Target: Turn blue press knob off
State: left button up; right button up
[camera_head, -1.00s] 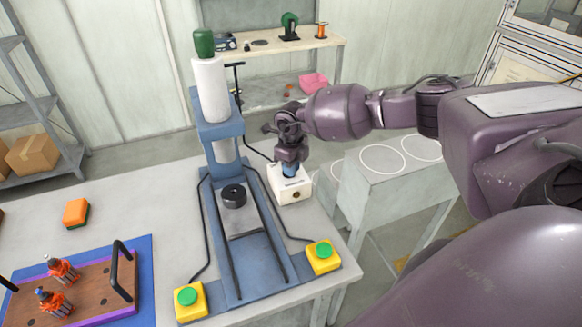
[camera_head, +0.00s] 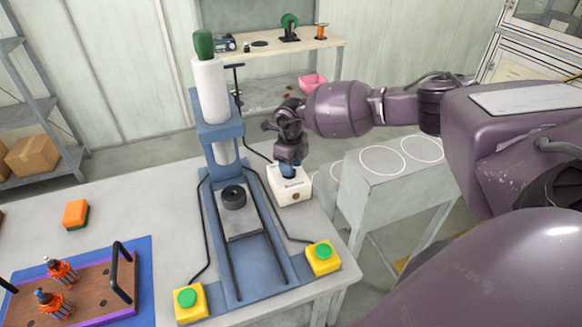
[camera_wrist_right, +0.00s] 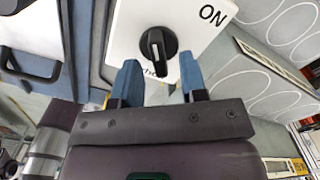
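The blue press (camera_head: 212,135) stands on the grey table, with a white cylinder and green cap on top. A white control box (camera_head: 292,187) sits right of its column. In the right wrist view the box face (camera_wrist_right: 198,20) carries a black knob (camera_wrist_right: 157,48) with a white pointer line and the word ON. My right gripper (camera_head: 289,172) is over the box, pointing down. The knob lies just ahead of the gap, and contact is not visible. My left gripper is not in view.
Two yellow boxes with green buttons (camera_head: 187,297) (camera_head: 323,250) flank the press front. A black ring part (camera_head: 234,197) sits on the press bed. A wooden tray (camera_head: 95,290) with orange-and-black parts and an orange sponge (camera_head: 76,214) are at left. A grey stand (camera_head: 395,185) is at right.

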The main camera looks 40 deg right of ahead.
notch_tip(320, 180, up, 8)
jog(key=shift+r, duration=0.8)
jog(key=shift+s+f, duration=0.1)
